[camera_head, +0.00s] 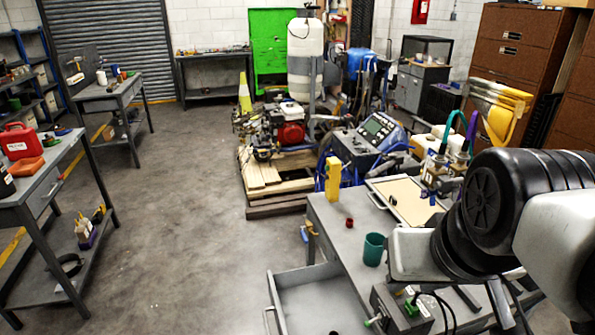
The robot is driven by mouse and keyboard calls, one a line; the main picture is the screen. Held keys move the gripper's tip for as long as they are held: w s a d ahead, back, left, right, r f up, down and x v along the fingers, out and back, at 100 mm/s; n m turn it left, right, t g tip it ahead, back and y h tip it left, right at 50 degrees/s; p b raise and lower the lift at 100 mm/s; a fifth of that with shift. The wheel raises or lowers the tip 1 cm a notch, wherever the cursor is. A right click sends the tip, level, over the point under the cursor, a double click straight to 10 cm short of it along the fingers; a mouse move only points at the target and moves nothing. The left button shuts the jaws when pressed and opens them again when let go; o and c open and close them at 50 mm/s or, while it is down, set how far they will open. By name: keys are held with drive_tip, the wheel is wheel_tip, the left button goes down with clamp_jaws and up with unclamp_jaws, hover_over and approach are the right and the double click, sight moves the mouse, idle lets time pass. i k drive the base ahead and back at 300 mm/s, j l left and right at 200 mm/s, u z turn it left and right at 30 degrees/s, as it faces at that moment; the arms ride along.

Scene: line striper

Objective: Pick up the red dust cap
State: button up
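A small red cap (349,222), which looks like the red dust cap, sits on the grey top of the workbench (335,236) in the head view. It stands apart from other things, left of and behind a teal cup (374,249). My arm, black and white, fills the right side of the view, in front of the bench's right part. I cannot make out my gripper's fingers, and nothing is seen touching the red cap.
A yellow device (333,180) stands behind the cap. A tan-bottomed tray (402,206) with bottles beyond is to its right. An open drawer (283,303) juts out at the bench's front left. A dark box with cables (402,312) sits near front.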

sight(350, 221)
drive_tip(key=i+j, duration=0.1)
drive_tip(key=j, duration=0.4)
drive_tip(key=j+u, duration=0.15)
drive_tip(key=j, duration=0.35)
drive_tip(key=z, duration=0.6)
drive_tip(key=j+z, duration=0.2)
drive_tip(key=j, duration=0.85)
drive_tip(key=i+j+z, duration=0.15)
drive_tip(key=j, duration=0.2)
drive_tip(key=j+z, duration=0.1)
drive_tip(key=j, duration=0.2)
drive_tip(key=i+j+z, duration=0.15)
drive_tip(key=j, duration=0.2)
drive_tip(key=i+j+z, duration=0.1)
drive_tip(key=j, duration=0.2)
drive_tip(key=i+j+z, duration=0.15)
drive_tip(key=j, duration=0.2)
drive_tip(key=i+j+z, duration=0.1)
drive_tip(key=j, duration=0.2)
drive_tip(key=i+j+z, duration=0.25)
drive_tip(key=j, duration=0.4)
drive_tip(key=i+j+z, duration=0.15)
drive_tip(key=i+j, duration=0.1)
drive_tip(key=j, duration=0.1)
